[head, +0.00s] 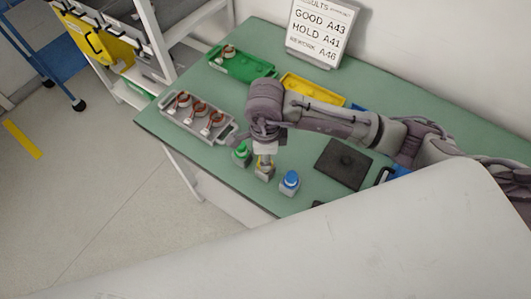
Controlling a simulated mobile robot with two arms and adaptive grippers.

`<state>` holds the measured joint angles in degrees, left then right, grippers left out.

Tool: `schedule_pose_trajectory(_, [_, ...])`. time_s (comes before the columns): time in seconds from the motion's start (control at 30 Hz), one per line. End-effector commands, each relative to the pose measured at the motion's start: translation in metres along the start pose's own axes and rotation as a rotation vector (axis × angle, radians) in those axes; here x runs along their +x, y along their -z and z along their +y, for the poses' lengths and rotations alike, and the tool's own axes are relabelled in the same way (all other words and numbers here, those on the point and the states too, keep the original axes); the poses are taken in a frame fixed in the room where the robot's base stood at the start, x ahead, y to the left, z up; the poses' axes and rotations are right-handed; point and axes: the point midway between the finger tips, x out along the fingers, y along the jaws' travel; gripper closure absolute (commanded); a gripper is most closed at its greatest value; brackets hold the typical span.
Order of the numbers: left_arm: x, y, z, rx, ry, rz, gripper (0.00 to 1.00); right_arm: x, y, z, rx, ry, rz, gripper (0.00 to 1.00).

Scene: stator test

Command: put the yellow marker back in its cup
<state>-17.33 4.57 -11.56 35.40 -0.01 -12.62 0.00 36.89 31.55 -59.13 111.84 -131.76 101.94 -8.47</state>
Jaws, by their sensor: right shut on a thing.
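My right gripper (265,160) points down over the front edge of the green table. It is shut on the yellow marker (260,161), which is mostly hidden by the fingers. Directly under the fingers is a small pale cup (264,174), between a cup with a green top (242,155) and a cup with a blue top (290,182). I cannot tell how deep the marker sits in the cup. My left gripper is not in view.
A grey tray (232,131) with several stators stands to the left. A green tray (262,70) and a yellow tray (300,82) lie behind. A dark plate (343,164) lies to the right. A results sign (318,62) stands at the back.

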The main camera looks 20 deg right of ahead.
Motion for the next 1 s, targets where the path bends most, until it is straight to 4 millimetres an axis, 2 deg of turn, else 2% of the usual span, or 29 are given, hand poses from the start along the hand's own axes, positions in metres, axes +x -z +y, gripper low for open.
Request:
schedule_pose_trajectory(0.27, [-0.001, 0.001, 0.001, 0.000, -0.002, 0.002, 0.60, 0.003, 0.000, 0.000, -0.001, 0.001, -0.001, 1.00])
schedule_pose_trajectory(0.63, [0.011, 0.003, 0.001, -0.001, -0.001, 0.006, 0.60, 0.013, 0.000, 0.000, -0.001, 0.001, 0.000, 1.00])
schedule_pose_trajectory(0.67, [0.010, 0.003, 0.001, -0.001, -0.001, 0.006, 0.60, 0.012, 0.000, 0.000, 0.000, 0.001, 0.000, 0.67])
schedule_pose_trajectory(0.8, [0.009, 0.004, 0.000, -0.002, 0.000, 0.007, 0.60, 0.012, 0.000, 0.000, 0.000, 0.001, 0.000, 0.45])
schedule_pose_trajectory(1.0, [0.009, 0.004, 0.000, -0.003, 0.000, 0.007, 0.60, 0.011, 0.000, 0.000, 0.000, 0.001, 0.000, 0.45])
